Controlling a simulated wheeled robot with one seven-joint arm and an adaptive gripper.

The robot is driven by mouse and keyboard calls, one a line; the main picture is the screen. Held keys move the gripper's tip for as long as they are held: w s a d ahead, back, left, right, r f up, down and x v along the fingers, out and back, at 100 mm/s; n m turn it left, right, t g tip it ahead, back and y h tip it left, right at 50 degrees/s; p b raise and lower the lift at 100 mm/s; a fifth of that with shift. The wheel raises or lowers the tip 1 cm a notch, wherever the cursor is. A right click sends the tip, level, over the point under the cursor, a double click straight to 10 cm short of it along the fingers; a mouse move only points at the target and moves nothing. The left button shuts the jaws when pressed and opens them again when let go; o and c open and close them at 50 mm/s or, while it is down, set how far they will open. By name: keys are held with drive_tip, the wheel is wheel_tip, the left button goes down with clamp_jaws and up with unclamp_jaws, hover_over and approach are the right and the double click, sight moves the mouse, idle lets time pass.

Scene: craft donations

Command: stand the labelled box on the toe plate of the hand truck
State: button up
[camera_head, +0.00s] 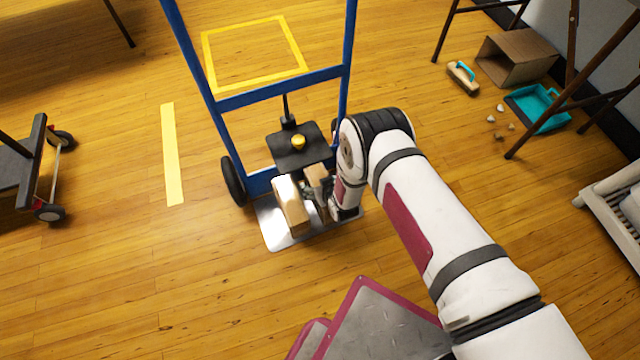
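The hand truck (280,88) stands upright with a blue frame, black wheels and a silver toe plate (273,232) at floor level. A small tan box (291,207) with a pale top is over the middle of the toe plate. A browner block or box part (316,177) is just behind and right of it. I cannot make out a label, or whether the two are one thing. My gripper (318,198) is low over the plate's right side, close against these pieces. Its fingers are mostly hidden, so its grip and any gap under the box are unclear.
A black plate with a yellow knob (298,142) sits behind the box. A dark cart (22,165) stands left. An open carton (515,57), brush (462,77), teal dustpan (540,108) and crumbs lie right, near table legs. Floor left of the plate is clear.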

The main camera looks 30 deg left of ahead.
drive_tip(key=shift+r, duration=0.1)
drive_tip(key=p+v, duration=0.6)
drive_tip(key=v, duration=0.6)
idle(0.5)
